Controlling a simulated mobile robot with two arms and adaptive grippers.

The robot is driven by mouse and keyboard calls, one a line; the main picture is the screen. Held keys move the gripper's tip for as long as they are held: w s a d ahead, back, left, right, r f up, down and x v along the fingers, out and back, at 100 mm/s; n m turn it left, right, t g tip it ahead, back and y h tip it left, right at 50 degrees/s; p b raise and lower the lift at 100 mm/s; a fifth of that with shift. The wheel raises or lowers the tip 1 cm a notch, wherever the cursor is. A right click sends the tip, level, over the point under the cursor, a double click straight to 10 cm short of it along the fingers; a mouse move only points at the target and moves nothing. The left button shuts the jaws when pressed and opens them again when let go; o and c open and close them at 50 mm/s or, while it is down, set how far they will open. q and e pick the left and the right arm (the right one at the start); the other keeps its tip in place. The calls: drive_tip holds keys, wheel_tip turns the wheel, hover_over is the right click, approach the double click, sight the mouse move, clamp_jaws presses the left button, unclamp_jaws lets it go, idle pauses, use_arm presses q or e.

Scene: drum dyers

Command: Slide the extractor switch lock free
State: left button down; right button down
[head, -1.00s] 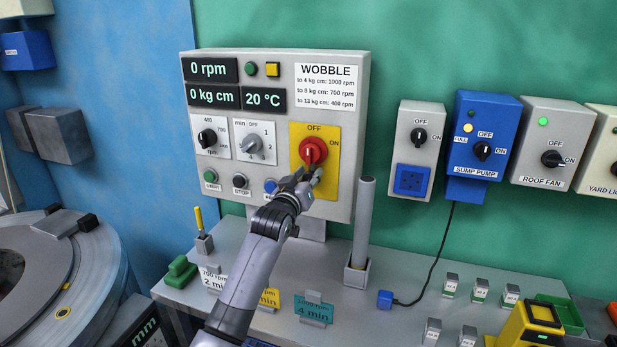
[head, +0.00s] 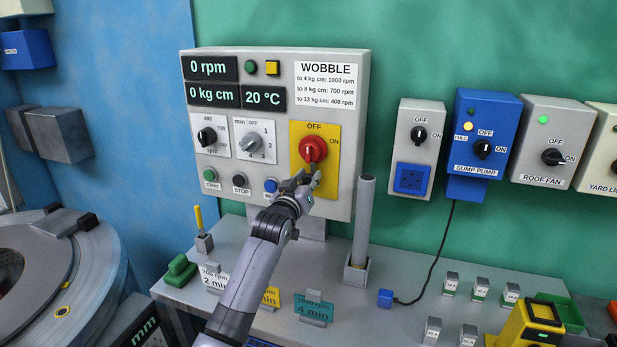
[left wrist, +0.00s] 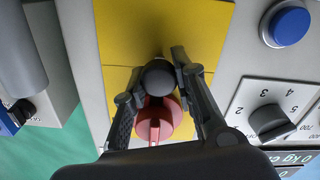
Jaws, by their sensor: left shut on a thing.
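The extractor switch is a red rotary knob (head: 313,150) on a yellow plate (head: 329,128) marked OFF and ON, on the grey control panel. My left gripper (head: 303,183) is just below the knob, in front of the plate's lower part. In the left wrist view its fingers are shut on a dark round piece (left wrist: 158,79), seemingly the switch lock. The red knob (left wrist: 153,123) shows behind and below that piece in the same view. The fingers largely hide the lock in the head view, and I cannot tell whether it still touches the switch. My right gripper is not in view.
A blue button (head: 270,186) and smaller dials sit left of the gripper on the panel. A grey upright tube (head: 363,220) stands close on the right. Cards (head: 313,309) stand on the bench below. Other switch boxes (head: 483,140) hang farther right.

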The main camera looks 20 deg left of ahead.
use_arm(q)
drive_tip(key=shift+f, duration=0.55)
drive_tip(key=c, duration=1.3)
unclamp_jaws()
drive_tip(key=shift+r, duration=0.1)
drive_tip(key=s, duration=1.2)
drive_tip(key=shift+a, duration=0.2)
